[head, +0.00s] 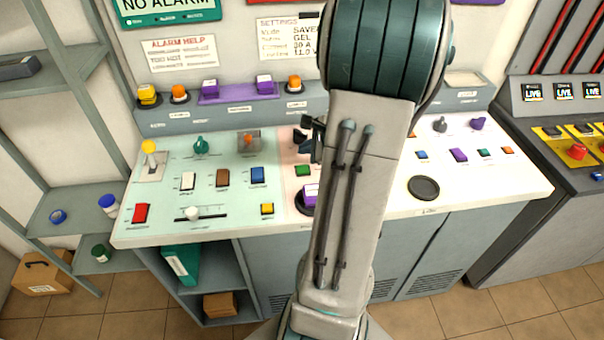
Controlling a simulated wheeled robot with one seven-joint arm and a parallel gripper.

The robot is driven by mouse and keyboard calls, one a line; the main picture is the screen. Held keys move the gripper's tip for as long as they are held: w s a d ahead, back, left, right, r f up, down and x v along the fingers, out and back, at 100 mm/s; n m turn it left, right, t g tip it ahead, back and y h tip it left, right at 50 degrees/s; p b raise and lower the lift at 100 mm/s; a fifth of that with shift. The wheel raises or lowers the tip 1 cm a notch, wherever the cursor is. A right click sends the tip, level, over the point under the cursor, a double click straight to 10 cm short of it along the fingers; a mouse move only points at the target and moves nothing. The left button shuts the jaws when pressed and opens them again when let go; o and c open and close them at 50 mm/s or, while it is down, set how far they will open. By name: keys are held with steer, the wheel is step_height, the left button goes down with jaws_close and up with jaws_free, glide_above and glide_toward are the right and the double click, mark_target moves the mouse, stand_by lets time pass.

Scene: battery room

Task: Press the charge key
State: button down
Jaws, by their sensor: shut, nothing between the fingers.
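A console (125,235) with a pale worktop carries several coloured keys; their small labels are too blurred to read, so I cannot tell which is the charge key. On its left part are a red key (141,213), a white key (188,181), a brown key (222,178), a blue key (257,175) and a yellow key (267,209). A green key (303,170) and a purple key (310,191) sit beside my arm. My gripper (314,150) shows as a dark, partly hidden shape above the worktop behind the green key. It is shut and empty.
My arm hides the middle of the console. A yellow-knobbed lever (149,147), a teal knob (200,146) and a slider (193,213) stand on the left. A round black pad (424,187) lies right. Shelving (60,190) stands left, a dark cabinet (530,120) right.

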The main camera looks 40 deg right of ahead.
mark_target(306, 170)
steer(key=shift+f+b, duration=1.5)
steer(key=shift+f, duration=0.5)
stand_by(0.4)
steer(key=shift+f+b, duration=0.45)
steer(key=shift+b, duration=0.15)
steer(key=shift+f+b, duration=0.45)
steer(key=shift+b, duration=0.1)
stand_by(0.5)
stand_by(0.4)
steer(key=shift+r+p, duration=0.6)
steer(key=shift+r, duration=0.3)
steer(key=shift+r, duration=0.1)
step_height(306, 170, up, 5)
steer(key=p, duration=0.3)
steer(key=shift+p, duration=0.4)
